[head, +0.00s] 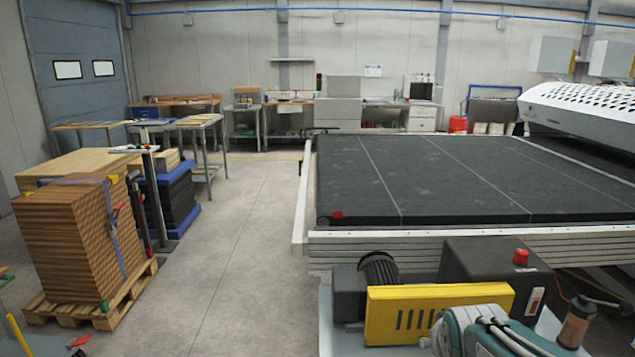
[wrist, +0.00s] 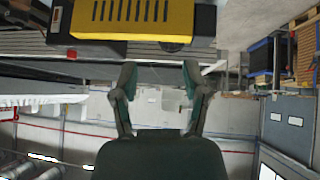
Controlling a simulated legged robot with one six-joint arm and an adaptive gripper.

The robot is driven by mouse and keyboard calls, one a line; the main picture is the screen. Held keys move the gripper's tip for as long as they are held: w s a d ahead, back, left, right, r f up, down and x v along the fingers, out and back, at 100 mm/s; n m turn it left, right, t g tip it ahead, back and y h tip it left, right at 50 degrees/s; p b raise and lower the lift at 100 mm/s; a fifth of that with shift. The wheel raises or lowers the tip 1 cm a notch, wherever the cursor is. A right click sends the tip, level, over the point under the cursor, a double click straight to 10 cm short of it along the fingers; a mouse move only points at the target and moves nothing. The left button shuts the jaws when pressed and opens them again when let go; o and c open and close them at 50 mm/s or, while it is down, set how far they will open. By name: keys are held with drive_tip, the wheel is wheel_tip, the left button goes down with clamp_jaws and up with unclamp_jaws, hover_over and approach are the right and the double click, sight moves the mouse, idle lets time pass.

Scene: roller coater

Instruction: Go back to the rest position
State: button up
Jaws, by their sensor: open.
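My gripper (wrist: 159,78) shows in the wrist view with its two fingers spread apart and nothing between them. The wrist picture is upside down. In the head view, a teal and grey part of my arm (head: 480,332) sits at the lower right, in front of the yellow guard (head: 437,303). The same yellow guard (wrist: 131,20) lies at the top of the wrist view, apart from the fingertips in the picture. Whether my gripper's fingers show in the head view, I cannot tell.
A wide dark conveyor bed (head: 470,180) fills the right, with a motor and a black box with a red button (head: 521,257) at its near edge. A strapped wood stack (head: 75,240) on a pallet stands left. The floor (head: 235,240) between is clear.

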drive_tip(key=s+a+r+g, duration=0.1)
drive_tip(key=s+a, duration=0.1)
drive_tip(key=s, duration=0.6)
drive_tip(key=s+a+g+y, duration=0.1)
drive_tip(key=s+a, duration=0.2)
drive_tip(key=s, duration=0.5)
drive_tip(key=shift+s+a+r+y, duration=0.3)
drive_tip(key=shift+a+r, duration=0.05)
drive_tip(key=shift+r, duration=0.05)
idle(0.8)
